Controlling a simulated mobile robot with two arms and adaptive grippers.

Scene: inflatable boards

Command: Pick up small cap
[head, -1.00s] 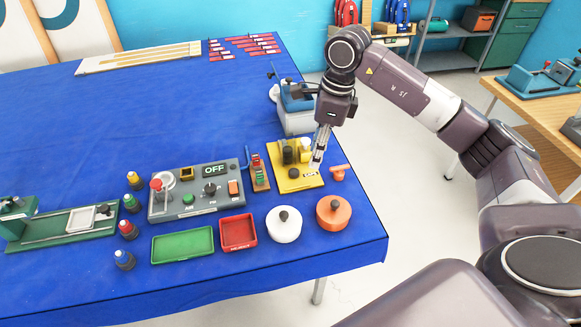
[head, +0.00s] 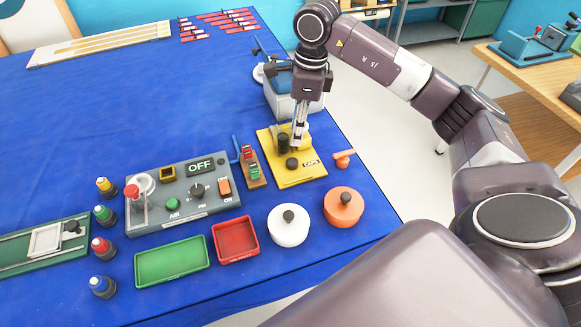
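A yellow board (head: 300,178) marked "CAPS" lies on the blue table. A dark upright cap (head: 283,143) stands on it at the back left. A smaller, low dark cap (head: 292,163) sits nearer the board's middle. My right gripper (head: 299,143) points down over the board's back right part, just behind and right of the small dark cap. Its fingers cover most of a pale yellowish piece there. The fingertips look close together, but whether they grip anything is unclear. My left gripper is out of view.
A grey control box (head: 180,195) reading "OFF" and a small red-and-green switch block (head: 251,167) stand left of the board. White (head: 289,229) and orange (head: 343,210) round lidded pieces are in front. A blue-grey machine (head: 284,100) stands behind.

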